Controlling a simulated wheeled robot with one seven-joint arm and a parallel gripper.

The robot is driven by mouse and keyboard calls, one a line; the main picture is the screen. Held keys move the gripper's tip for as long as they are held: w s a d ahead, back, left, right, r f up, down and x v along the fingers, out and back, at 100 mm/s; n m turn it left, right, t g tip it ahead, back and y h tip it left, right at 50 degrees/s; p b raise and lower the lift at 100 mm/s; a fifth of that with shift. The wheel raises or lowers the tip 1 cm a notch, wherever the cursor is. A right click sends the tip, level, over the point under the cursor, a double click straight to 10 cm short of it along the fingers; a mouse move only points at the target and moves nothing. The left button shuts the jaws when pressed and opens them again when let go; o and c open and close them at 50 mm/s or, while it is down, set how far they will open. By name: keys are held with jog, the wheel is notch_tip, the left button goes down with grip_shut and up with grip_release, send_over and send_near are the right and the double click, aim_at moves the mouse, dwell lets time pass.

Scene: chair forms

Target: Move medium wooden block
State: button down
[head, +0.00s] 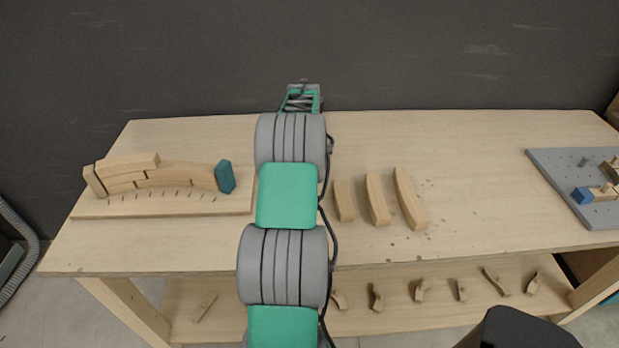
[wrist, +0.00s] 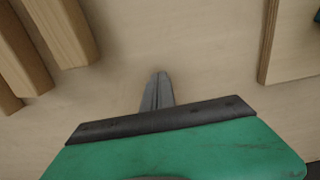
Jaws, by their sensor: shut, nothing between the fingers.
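Three curved wooden blocks lie side by side, apart, on the table right of my arm in the head view. The middle one (head: 377,200) looks medium in length, between a shorter block (head: 344,200) and a longer block (head: 411,200). In the wrist view, block ends show at the upper left; the nearest block (wrist: 62,30) appears to be the short one, with the middle one (wrist: 20,52) beyond it. My gripper (wrist: 158,82) is shut and empty over bare tabletop, apart from the blocks. In the head view my arm hides its fingertips.
A wooden board (head: 170,207) at left holds curved blocks and a teal block (head: 225,177); its edge shows in the wrist view (wrist: 268,50). A grey pegboard (head: 560,170) with clamp-like parts is at right. Table space is clear right of the blocks. Small pieces lie on the lower shelf (head: 400,310).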

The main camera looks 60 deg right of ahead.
jog(key=w+d+p, duration=0.1)
jog(key=d, duration=0.1)
jog(key=w+d+p, duration=0.1)
jog(key=d, duration=0.2)
jog(key=w+d+p, duration=0.1)
jog(key=w+d, duration=0.1)
jog(key=shift+d+r, duration=0.2)
jog(key=shift+d, duration=0.05)
jog(key=shift+w+d+p, duration=0.35)
jog(key=shift+d+p, duration=0.2)
jog(key=shift+p, duration=0.2)
jog(key=shift+w+d+f, duration=0.2)
jog(key=shift+s+f, duration=0.1)
